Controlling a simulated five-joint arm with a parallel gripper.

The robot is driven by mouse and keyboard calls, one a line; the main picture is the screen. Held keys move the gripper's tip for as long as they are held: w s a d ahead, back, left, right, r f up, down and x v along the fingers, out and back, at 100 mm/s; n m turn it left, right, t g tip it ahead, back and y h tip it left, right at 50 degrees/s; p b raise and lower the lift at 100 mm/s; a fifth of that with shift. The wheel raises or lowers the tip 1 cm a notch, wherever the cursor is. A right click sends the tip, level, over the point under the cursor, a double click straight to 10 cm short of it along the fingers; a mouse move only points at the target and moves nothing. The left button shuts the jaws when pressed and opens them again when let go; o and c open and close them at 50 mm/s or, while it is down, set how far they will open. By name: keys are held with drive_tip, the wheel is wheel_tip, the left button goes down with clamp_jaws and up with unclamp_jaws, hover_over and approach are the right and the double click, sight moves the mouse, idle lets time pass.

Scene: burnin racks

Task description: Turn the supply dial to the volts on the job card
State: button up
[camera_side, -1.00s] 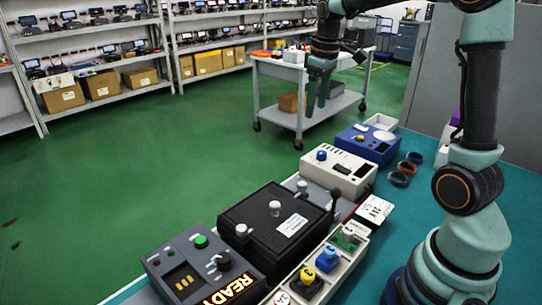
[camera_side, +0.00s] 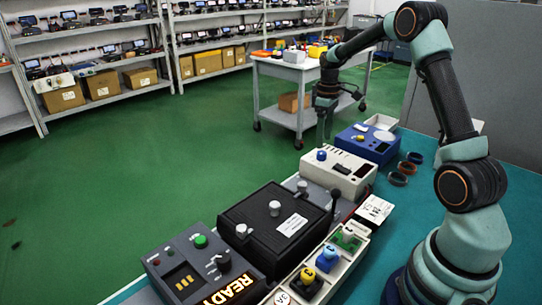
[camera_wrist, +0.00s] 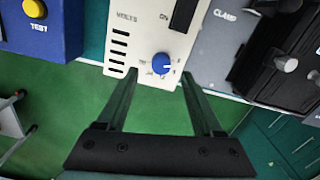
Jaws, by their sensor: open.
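The supply is a cream box (camera_side: 352,172) with a blue dial (camera_side: 322,155) near its left end. In the wrist view the dial (camera_wrist: 161,63) shows beside the word VOLTS and a row of dark slots; the marks around it are too small to read. My gripper (camera_wrist: 158,75) is open and empty, its fingertips on either side of the dial in that view, with no contact visible. In the side view my gripper (camera_side: 322,140) hangs just above and behind the dial. The job card (camera_side: 374,209), white with dark print, stands right of the supply; its number is unclear now.
A blue TEST box (camera_side: 366,145) stands on the other side. Rings (camera_side: 398,179) lie on the teal bench. Green floor is open beyond.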

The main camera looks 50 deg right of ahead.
sight(322, 152)
drive_tip(key=shift+a+f, duration=0.15)
drive_tip(key=shift+f, duration=2.05)
clamp_jaws()
